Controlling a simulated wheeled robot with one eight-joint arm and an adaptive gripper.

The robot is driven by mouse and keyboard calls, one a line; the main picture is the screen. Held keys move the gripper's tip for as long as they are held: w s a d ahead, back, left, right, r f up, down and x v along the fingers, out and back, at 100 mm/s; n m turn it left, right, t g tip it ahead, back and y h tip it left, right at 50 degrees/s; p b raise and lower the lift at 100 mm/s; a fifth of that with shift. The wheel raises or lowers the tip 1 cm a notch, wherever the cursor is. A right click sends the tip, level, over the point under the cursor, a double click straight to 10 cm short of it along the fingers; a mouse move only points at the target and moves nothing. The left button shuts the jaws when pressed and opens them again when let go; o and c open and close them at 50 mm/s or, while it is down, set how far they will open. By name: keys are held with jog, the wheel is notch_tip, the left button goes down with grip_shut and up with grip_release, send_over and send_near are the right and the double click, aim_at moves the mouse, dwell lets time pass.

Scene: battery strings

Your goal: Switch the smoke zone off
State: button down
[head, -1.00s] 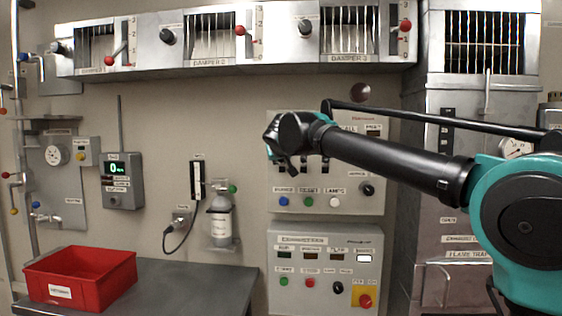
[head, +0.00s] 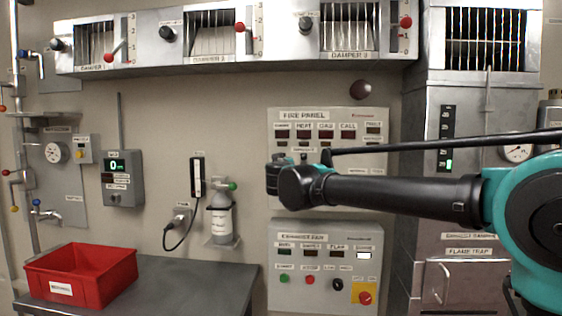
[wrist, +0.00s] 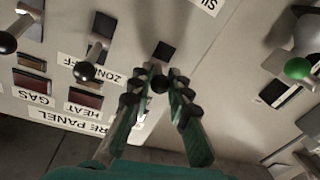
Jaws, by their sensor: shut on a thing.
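The grey fire panel (head: 370,128) is on the back wall, its top labels showing in the head view and its lower part behind my arm. In the wrist view it appears upside down. My gripper (wrist: 160,88) is shut on the black ball end of the outermost zone lever (wrist: 159,83), beyond the heat lever, where the smoke zone sits. The lever's slot (wrist: 163,52) shows just above the fingertips. My fingers hide the label under it. The heat lever (wrist: 87,70) and the gas lever (wrist: 8,42) stand alongside. In the head view my gripper (head: 274,177) covers the panel's left edge.
A gas bottle (head: 221,220) with a green valve knob hangs close left of the panel; the knob also shows in the wrist view (wrist: 298,68). The exhaust fan panel (head: 325,262) is below. Dampers (head: 210,42) run above. A red bin (head: 80,275) stands on the bench.

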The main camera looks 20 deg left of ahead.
jog(key=shift+w+f+n+t+y, duration=0.2)
jog(key=shift+f+t+y, duration=0.4)
jog(key=shift+t, duration=0.6)
jog(key=shift+w+f+n+t+y, duration=0.15)
jog(key=shift+f+t+y, duration=0.4)
jog(key=shift+t, duration=0.65)
jog(key=shift+s, duration=0.1)
jog(key=c, duration=1.4)
grip_release()
jog(key=shift+f, duration=0.1)
jog(key=shift+c, duration=0.2)
jog(key=v, duration=1.2)
